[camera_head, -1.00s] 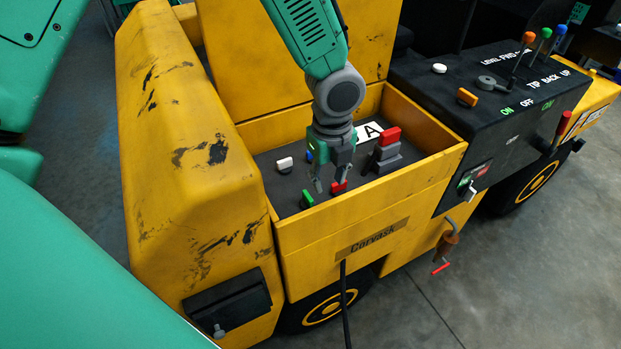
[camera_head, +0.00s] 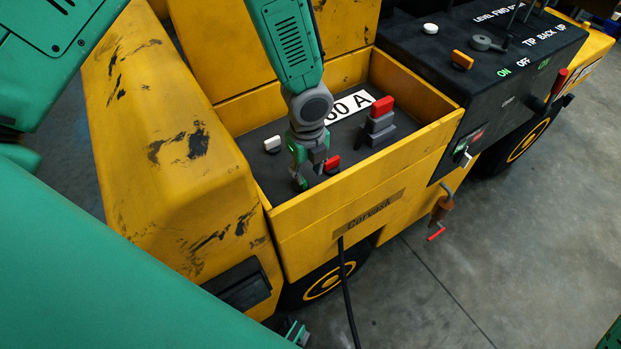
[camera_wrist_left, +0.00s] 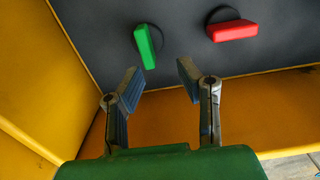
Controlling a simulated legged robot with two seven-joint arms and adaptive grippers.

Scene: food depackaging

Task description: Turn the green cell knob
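The green knob (camera_wrist_left: 146,46) sits on the dark panel in the left wrist view, slightly tilted from upright. My left gripper (camera_wrist_left: 159,77) is open there, its two fingers apart just below the knob, with the knob lying between their lines. In the head view my left gripper (camera_head: 307,178) is low over the panel inside the yellow box, and it largely hides the green knob. I cannot tell whether a finger touches it.
A red knob (camera_wrist_left: 233,31) is right of the green one. A white knob (camera_head: 272,144) and a red-topped grey block (camera_head: 380,117) stand on the same panel. The yellow box's front wall (camera_head: 345,210) rises close to the gripper. The black console (camera_head: 480,60) is to the right.

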